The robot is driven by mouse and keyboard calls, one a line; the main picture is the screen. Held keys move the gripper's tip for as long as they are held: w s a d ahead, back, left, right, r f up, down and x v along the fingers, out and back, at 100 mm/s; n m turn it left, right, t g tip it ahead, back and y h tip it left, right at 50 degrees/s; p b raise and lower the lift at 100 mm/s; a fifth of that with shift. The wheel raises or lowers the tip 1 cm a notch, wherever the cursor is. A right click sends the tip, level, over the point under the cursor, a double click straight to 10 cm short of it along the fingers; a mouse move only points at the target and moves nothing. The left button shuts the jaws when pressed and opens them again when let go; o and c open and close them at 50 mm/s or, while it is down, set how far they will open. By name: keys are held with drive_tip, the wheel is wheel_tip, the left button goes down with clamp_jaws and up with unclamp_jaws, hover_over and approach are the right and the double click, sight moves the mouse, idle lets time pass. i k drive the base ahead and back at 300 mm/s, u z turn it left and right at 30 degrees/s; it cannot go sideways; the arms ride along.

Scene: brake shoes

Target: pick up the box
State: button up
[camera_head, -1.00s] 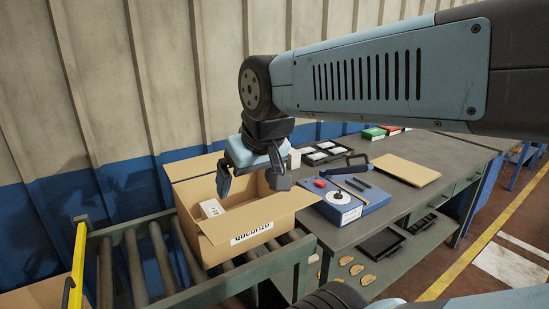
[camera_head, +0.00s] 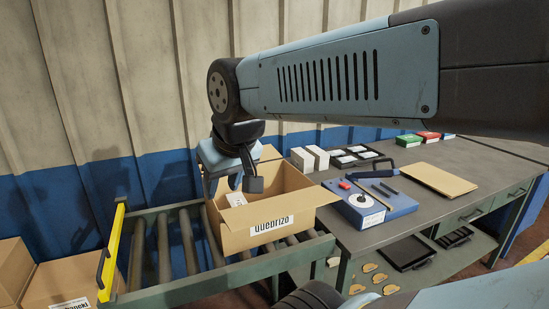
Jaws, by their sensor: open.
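An open cardboard box (camera_head: 240,238) with a printed label on its front stands on the roller conveyor, flaps spread. A small white box (camera_head: 235,200) lies inside it near the left side. My gripper (camera_head: 230,190) is open and points down over the left part of the cardboard box. One finger is near the left wall and the other hangs over the opening. Nothing shows between the fingers. My gripper and arm hide part of the box's back left edge. I cannot tell the exact height of the fingertips above the white box.
The roller conveyor (camera_head: 178,255) has a yellow-edged end at left. Workbench (camera_head: 400,225) at right holds a blue device (camera_head: 368,204), white boxes (camera_head: 310,158), a dark tray (camera_head: 355,156) and a flat brown board (camera_head: 436,180). More cartons (camera_head: 62,285) sit at lower left. A wall stands behind.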

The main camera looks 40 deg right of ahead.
sight(321, 157)
drive_tip(key=z, duration=0.8)
drive_tip(key=i, duration=0.1)
drive_tip(key=u, duration=2.3)
drive_tip(key=k, duration=2.25)
drive_tip(key=z, duration=1.45)
drive_tip(key=i, duration=0.95)
drive_tip(key=z, duration=0.1)
